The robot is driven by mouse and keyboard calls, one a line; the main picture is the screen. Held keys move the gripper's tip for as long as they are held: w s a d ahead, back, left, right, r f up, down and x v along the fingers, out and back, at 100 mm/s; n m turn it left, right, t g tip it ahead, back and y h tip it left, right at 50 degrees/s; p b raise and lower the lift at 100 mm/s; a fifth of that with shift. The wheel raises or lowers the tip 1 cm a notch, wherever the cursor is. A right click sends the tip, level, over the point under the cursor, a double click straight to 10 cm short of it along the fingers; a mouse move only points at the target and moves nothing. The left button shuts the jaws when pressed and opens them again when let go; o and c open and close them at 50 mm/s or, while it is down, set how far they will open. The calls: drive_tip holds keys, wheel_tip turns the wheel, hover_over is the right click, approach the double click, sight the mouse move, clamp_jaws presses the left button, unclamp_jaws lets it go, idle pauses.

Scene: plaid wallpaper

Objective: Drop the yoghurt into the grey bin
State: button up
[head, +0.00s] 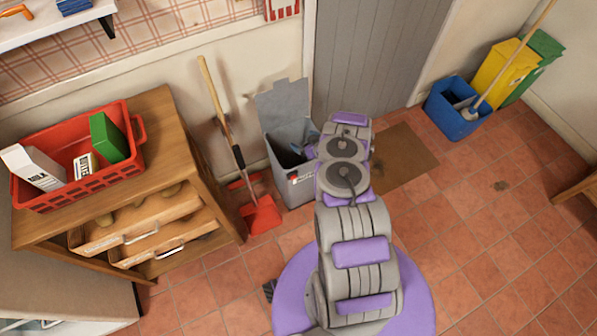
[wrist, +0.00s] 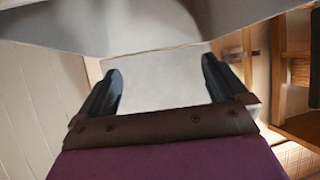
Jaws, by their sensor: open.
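The grey bin (head: 295,183) stands on the floor against the wall, its lid (head: 284,104) raised at the back. My gripper (head: 305,143) is over the bin's opening, partly hidden by my own arm. In the wrist view my gripper (wrist: 162,75) has its two dark fingers spread apart. A flat pale grey surface shows between and beyond the fingers; I cannot tell for sure which part it is. I cannot make out the yoghurt in either view. Most of the bin's inside is dark or hidden.
Left of the bin are a red dustpan (head: 261,214) with a long-handled brush (head: 222,110) and a wooden cabinet (head: 172,125) bearing a red crate (head: 78,187) of cartons. At right are a blue bucket (head: 456,122), a yellow bin (head: 500,75) and a green bin (head: 540,55).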

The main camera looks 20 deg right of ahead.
drive_tip(key=p+v, duration=0.4)
drive_tip(key=v, duration=1)
drive_tip(key=shift+s+a, duration=0.25)
drive_tip(key=shift+a, duration=0.05)
drive_tip(key=shift+r, duration=0.15)
